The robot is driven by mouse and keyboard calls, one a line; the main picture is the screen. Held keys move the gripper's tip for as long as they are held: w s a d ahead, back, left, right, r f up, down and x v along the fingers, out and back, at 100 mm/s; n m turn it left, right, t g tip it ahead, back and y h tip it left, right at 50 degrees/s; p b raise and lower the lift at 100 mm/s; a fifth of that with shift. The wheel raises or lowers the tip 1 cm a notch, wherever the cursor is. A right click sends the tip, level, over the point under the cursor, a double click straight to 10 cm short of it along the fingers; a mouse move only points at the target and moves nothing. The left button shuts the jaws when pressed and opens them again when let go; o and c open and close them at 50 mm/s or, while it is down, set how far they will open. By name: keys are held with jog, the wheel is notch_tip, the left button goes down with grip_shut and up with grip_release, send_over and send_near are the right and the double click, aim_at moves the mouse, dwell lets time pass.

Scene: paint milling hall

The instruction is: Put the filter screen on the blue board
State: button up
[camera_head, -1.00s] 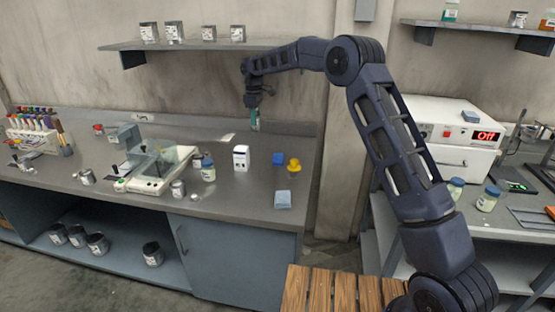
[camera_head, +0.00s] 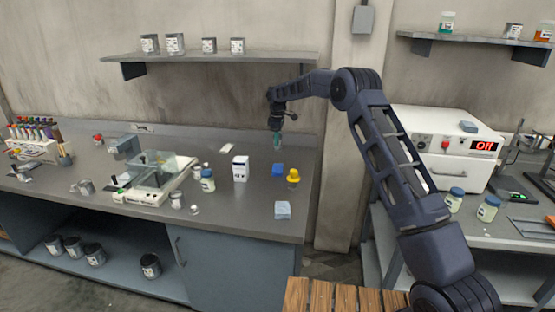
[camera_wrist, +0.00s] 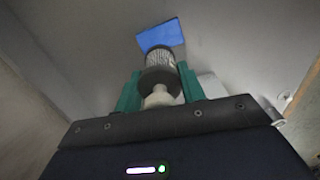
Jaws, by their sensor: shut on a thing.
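In the wrist view, my gripper (camera_wrist: 160,92) has its green fingers closed around the filter screen (camera_wrist: 159,58), a grey mesh cylinder with a pale knob at the near end. The blue board (camera_wrist: 172,31) lies beyond the screen's far end, which overlaps it in the picture. I cannot tell whether they touch. In the head view, my gripper (camera_head: 277,141) points down over the back of the bench, above and behind the small blue board (camera_head: 278,169). The screen is too small to make out there.
A yellow object (camera_head: 293,176) stands just right of the board. A white box (camera_head: 240,168) and a blue-lidded jar (camera_head: 207,181) stand to its left. A light-blue cloth (camera_head: 282,210) lies near the bench's front edge. A wall shelf (camera_head: 210,56) hangs above.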

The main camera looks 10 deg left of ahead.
notch_tip(320, 180, down, 11)
jog(key=shift+r, duration=0.2)
dwell(0.3)
jog(key=o, duration=1.1)
jog(key=shift+f, duration=0.15)
